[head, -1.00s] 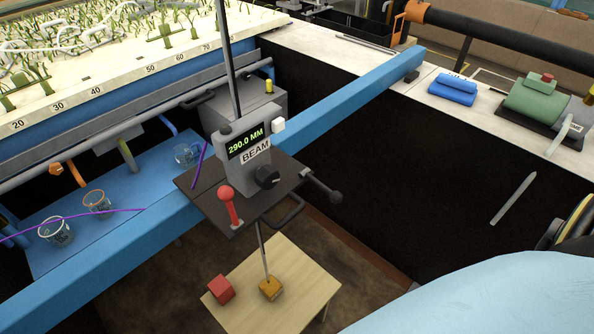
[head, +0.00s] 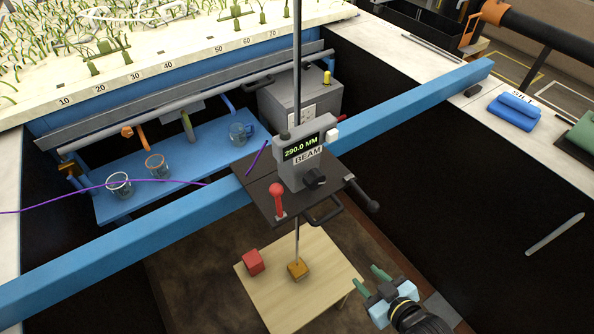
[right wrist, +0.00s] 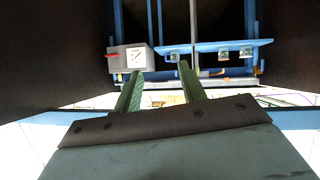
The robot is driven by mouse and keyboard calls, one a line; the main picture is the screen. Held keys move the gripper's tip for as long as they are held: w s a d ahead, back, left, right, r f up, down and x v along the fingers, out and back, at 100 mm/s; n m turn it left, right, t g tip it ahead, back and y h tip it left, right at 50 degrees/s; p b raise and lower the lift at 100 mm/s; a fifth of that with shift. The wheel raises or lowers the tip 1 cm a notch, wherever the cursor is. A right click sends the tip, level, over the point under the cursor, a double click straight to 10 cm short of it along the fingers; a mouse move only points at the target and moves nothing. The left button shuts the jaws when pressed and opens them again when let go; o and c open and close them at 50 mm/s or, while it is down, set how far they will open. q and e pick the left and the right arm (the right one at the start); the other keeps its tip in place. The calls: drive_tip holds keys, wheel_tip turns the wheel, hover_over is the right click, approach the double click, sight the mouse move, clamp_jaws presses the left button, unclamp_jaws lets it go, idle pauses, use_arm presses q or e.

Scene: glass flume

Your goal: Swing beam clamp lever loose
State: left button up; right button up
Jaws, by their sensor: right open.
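A dark carriage plate (head: 262,197) sits on the long blue beam (head: 410,107) and carries a grey box marked BEAM, reading 290.0 MM. A red ball-ended lever (head: 278,197) stands up from the plate's front. A black-ended lever (head: 362,195) sticks out on the plate's right side. I cannot tell from the pictures which of these is the clamp lever. My right gripper (head: 368,280) is open and empty, below and in front of the carriage, apart from both levers. Its two green fingers (right wrist: 160,82) are spread in the right wrist view. My left gripper is not in view.
A vertical rod (head: 297,50) passes through the carriage down to an orange block (head: 298,269) on a wooden board (head: 270,300). A red block (head: 253,262) is on the board too. Glass beakers (head: 158,166) stand on a blue shelf (head: 200,172) beyond the beam.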

drive_tip(key=a+r+n+t+y+p, duration=0.15)
drive_tip(key=a+r+y, duration=0.35)
drive_tip(key=r, duration=1.1)
drive_tip(key=n+y+p, duration=0.2)
drive_tip(key=n+y, duration=0.1)
approach(281, 194)
drive_tip(key=shift+m, duration=0.25)
drive_tip(key=p+x, duration=0.2)
drive_tip(key=x, duration=0.9)
drive_tip(key=shift+w, duration=0.1)
clamp_jaws()
